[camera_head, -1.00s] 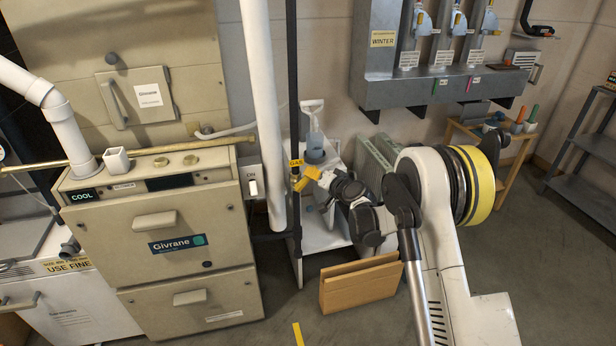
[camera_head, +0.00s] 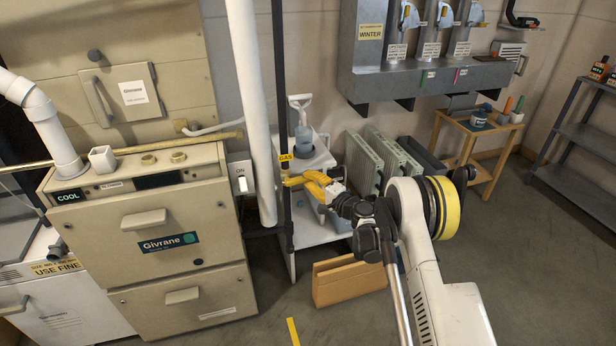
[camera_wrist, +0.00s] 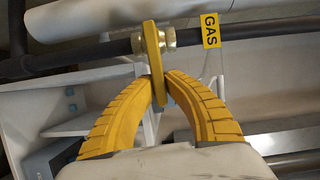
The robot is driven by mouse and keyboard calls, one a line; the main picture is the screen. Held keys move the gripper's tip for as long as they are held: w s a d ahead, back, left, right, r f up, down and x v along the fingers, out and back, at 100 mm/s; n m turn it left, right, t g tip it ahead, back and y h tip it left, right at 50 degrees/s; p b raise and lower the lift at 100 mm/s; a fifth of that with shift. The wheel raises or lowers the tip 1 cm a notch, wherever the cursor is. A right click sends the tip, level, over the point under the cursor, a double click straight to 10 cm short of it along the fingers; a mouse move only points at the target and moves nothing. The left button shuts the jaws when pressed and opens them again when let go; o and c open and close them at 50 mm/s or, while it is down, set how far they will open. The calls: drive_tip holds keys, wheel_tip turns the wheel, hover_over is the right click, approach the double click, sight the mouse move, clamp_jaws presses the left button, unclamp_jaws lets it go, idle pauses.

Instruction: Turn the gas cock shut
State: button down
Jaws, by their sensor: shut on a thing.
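The gas cock's yellow lever (camera_wrist: 153,62) shows in the wrist view, standing across the dark gas pipe (camera_wrist: 85,55) beside a brass fitting (camera_wrist: 168,39). A yellow GAS tag (camera_wrist: 210,30) is on the pipe to the right of it. My gripper (camera_wrist: 160,90) has its two yellow ribbed fingers closed on the lower end of the lever. In the head view my gripper (camera_head: 289,180) is at the black vertical gas pipe (camera_head: 281,90), just below the GAS tag (camera_head: 286,157). The lever is hard to tell from my yellow fingers there.
A white pipe (camera_head: 250,110) runs close to the left of the gas pipe. The tan furnace (camera_head: 150,225) stands left, with a switch (camera_head: 241,180) on its right. A wooden box (camera_head: 348,283) is on the floor below my arm.

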drive_tip(key=shift+a+f+m, duration=0.1)
drive_tip(key=shift+f+m, duration=0.15)
drive_tip(key=shift+m, duration=0.05)
idle(0.4)
drive_tip(key=c, duration=1.4)
unclamp_jaws()
drive_tip(key=v, duration=1.2)
drive_tip(key=shift+f, duration=0.15)
